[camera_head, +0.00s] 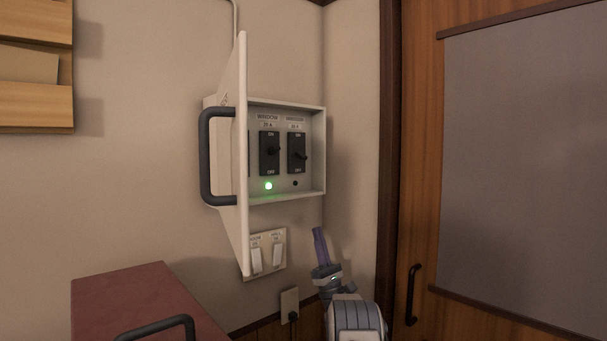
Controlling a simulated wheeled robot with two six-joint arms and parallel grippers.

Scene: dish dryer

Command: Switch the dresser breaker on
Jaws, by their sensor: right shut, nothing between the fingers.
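The breaker box (316,150) is on the wall with its white door (241,140) swung open toward me. The right breaker (296,150), whose small label looks like DRESSER, has its lever sticking out slightly low, and its lamp (295,183) is dark. The breaker to its left (269,150), labelled WINDOW, has a lit green lamp (268,186) below it. The door edge hides the left part of the box. My right gripper (320,246) is shut and empty, pointing up, below the box and apart from it. My left gripper is not in view.
The door's black handle (205,155) juts left. Wall switches (266,256) and a socket with a plug (290,305) are below the box. A red cabinet top (140,300) stands at lower left. A wooden door (420,150) is at right.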

